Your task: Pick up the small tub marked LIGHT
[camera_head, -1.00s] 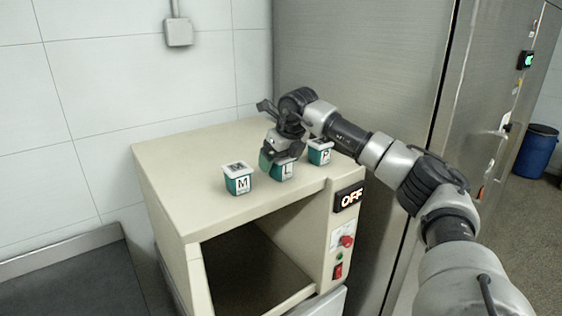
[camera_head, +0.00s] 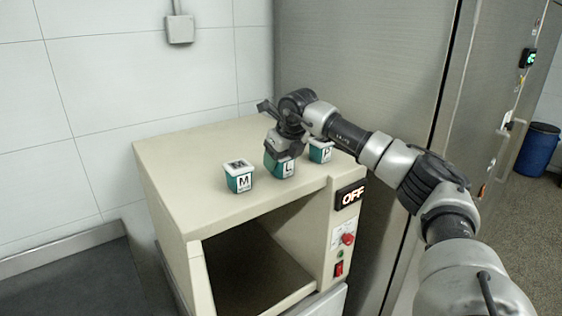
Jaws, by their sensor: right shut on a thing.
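The tub marked L (camera_head: 287,169) is a small teal and white tub on top of the beige machine, in the middle of a row of three. My right gripper (camera_head: 280,154) comes down over it from above and is shut on it. The gripper hides the tub's top and part of its left side. The tub appears to be at the level of the machine top; I cannot tell whether it is lifted. My left gripper is not in view.
A tub marked M (camera_head: 241,179) stands to the left, and a third tub (camera_head: 321,151) stands close on the right. A steel cabinet (camera_head: 355,70) rises behind.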

